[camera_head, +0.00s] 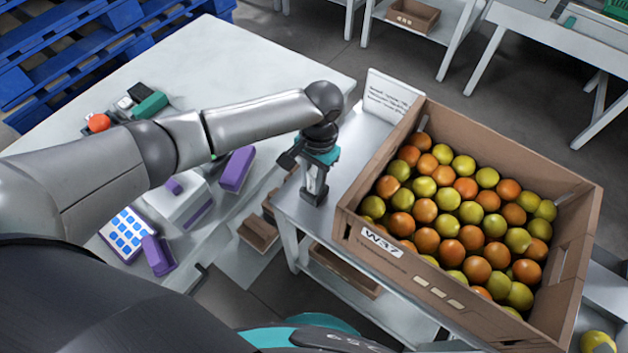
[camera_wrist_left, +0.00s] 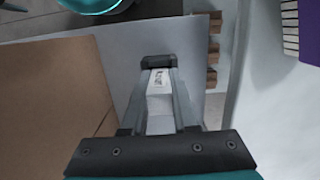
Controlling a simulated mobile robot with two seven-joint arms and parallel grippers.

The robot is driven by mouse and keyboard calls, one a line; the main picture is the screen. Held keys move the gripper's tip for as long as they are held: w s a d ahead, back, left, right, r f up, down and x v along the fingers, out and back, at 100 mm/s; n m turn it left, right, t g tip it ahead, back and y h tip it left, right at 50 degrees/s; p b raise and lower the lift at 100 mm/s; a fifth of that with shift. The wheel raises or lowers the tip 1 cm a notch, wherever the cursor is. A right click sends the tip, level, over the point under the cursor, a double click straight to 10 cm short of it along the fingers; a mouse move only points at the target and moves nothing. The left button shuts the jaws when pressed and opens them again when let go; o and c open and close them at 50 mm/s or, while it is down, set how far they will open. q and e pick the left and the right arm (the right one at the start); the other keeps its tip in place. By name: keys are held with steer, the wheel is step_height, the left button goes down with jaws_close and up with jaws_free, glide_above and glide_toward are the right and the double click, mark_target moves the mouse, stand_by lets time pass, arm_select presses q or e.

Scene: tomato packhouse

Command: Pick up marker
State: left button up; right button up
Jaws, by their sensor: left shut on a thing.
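My left gripper (camera_head: 314,196) points down over the near left end of the grey bench, left of the crate. In the left wrist view its two fingers (camera_wrist_left: 158,68) are closed around a small white block-like piece with dark print, the marker (camera_wrist_left: 160,104). In the head view the fingers hide most of this piece, and I cannot tell whether it touches the bench top (camera_head: 345,160). My right gripper is not in view.
A cardboard crate (camera_head: 362,258) labelled W37, full of orange and yellow-green tomatoes, stands close right of the gripper. A white printed sign (camera_head: 390,97) stands behind. The white table (camera_head: 255,65) at left holds purple items (camera_head: 237,169) and a white device (camera_head: 182,202).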

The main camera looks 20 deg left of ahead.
arm_select(q)
jaws_close()
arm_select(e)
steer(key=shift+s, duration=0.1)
arm_select(q)
steer(key=shift+r, duration=0.55)
step_height(320, 180, up, 10)
steer(key=p, duration=0.4)
steer(key=shift+w+f, duration=0.1)
steer(key=shift+f, duration=0.1)
step_height(320, 180, up, 14)
steer(key=p, duration=1)
steer(key=shift+r, duration=0.15)
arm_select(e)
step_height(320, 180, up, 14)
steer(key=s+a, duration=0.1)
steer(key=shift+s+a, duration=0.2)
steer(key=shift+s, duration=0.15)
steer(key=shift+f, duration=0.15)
